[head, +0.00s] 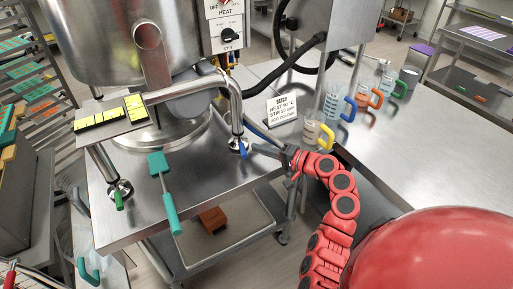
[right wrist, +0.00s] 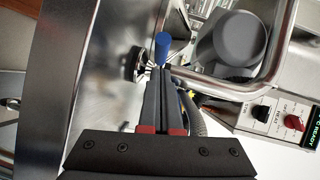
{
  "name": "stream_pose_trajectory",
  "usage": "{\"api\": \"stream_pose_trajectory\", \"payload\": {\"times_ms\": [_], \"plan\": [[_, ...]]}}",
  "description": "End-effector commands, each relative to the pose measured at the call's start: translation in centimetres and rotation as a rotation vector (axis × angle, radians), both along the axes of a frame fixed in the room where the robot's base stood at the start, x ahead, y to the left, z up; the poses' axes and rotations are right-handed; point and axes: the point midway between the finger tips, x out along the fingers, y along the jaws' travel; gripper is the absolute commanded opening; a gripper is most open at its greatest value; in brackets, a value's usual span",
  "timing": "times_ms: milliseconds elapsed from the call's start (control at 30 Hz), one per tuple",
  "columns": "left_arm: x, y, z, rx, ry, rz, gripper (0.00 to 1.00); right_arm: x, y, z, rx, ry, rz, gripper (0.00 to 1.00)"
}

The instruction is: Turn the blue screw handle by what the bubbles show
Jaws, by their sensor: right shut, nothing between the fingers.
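The blue screw handle (head: 243,149) sits at the foot of the right steel leg, on the steel table top; it also shows in the right wrist view (right wrist: 162,47). My right gripper (head: 256,149) is shut and empty, coming from the right. Its fingertips (right wrist: 160,72) are close beside the handle; whether they touch it I cannot tell. A plate with yellow bubble vials (head: 110,117) rests at the left by the kettle; the bubbles are too small to read. A green screw handle (head: 118,200) is at the left foot. My left gripper is not in view.
The big steel kettle (head: 95,45) stands behind the legs. A teal spatula (head: 163,185) lies over the table's front edge. A sign (head: 282,109) and jugs with yellow (head: 327,137) and blue (head: 349,109) handles stand to the right. The right table top is largely clear.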

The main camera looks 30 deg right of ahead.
Motion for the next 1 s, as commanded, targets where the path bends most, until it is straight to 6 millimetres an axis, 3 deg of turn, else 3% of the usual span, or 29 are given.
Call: {"api": "stream_pose_trajectory", "payload": {"times_ms": [133,1000], "plan": [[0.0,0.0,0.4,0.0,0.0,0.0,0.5,0.2,1.1,-0.3,0.002,0.004,0.001,0.0],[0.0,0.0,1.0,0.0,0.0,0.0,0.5,0.5,2.6,-0.4,0.001,0.0,-0.066,0.0]]}}
